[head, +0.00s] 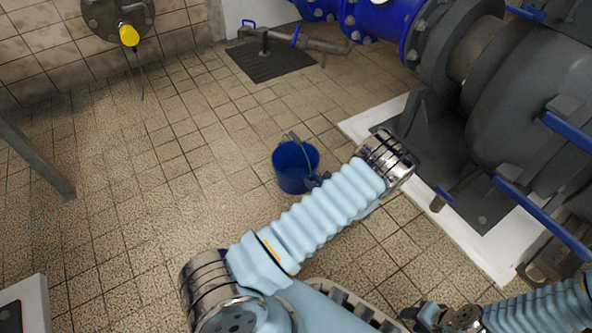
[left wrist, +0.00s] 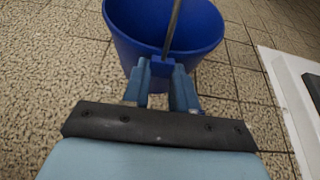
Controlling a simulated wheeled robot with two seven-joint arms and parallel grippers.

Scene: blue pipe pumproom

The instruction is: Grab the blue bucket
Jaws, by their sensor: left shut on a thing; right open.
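The blue bucket (head: 294,167) is upright over the tiled floor, left of my left wrist in the head view. I cannot tell whether its base touches the floor. In the left wrist view the bucket (left wrist: 165,30) fills the top middle, with its grey handle (left wrist: 173,30) rising from a blue lug at the near rim. My left gripper (head: 318,180) is at the bucket's right side. In the left wrist view its fingers (left wrist: 162,84) are shut on the bucket at that lug. My right gripper (head: 428,314) is open at the bottom right of the head view, away from the bucket.
A large grey pump (head: 530,90) with blue bars stands on a white-edged plinth (head: 490,245) at the right. A dark floor plate (head: 270,62) with a pipe lies at the back. A grey beam (head: 35,160) is at the left. The floor left of the bucket is clear.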

